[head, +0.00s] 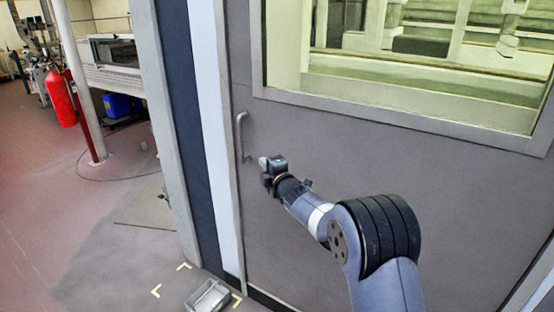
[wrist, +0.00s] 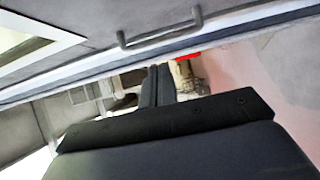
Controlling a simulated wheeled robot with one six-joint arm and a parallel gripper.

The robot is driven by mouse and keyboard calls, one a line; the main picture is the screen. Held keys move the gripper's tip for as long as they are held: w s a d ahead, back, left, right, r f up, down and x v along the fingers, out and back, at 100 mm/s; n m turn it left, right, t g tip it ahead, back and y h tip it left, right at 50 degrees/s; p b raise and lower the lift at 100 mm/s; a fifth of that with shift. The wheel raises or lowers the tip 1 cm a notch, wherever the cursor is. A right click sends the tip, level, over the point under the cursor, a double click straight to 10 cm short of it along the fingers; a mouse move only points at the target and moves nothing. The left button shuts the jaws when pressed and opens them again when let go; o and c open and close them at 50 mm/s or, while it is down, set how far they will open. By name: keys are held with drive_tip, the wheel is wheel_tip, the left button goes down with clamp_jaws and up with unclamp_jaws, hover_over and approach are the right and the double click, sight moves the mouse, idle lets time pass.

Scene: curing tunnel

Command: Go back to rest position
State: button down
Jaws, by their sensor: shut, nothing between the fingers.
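My gripper (head: 264,162) is at the end of my outstretched arm, in front of a grey door (head: 330,170) in the head view. It is shut and holds nothing. The door's vertical handle (head: 240,137) is just to the left of my gripper, and the two look apart. In the wrist view the closed fingers (wrist: 157,84) point away from the camera, and the handle (wrist: 160,30) shows above them, clear of the fingers. The door looks shut against its frame.
A window (head: 400,50) fills the door's upper part. A grey bin (head: 208,297) stands on the floor by yellow corner marks (head: 156,291). A red extinguisher (head: 61,98) hangs by a white post (head: 80,80) at the left. The floor (head: 90,220) left of the door is mostly clear.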

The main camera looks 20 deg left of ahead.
idle(0.4)
drive_tip(key=p, duration=0.6)
approach(264, 146)
drive_tip(key=w+a, duration=0.1)
drive_tip(key=w+a+r, duration=0.1)
drive_tip(key=a, duration=0.1)
drive_tip(key=w+a+r, duration=0.1)
drive_tip(key=a, duration=0.1)
drive_tip(key=shift+a, duration=0.1)
drive_tip(key=shift+r, duration=0.1)
drive_tip(key=shift+r, duration=0.1)
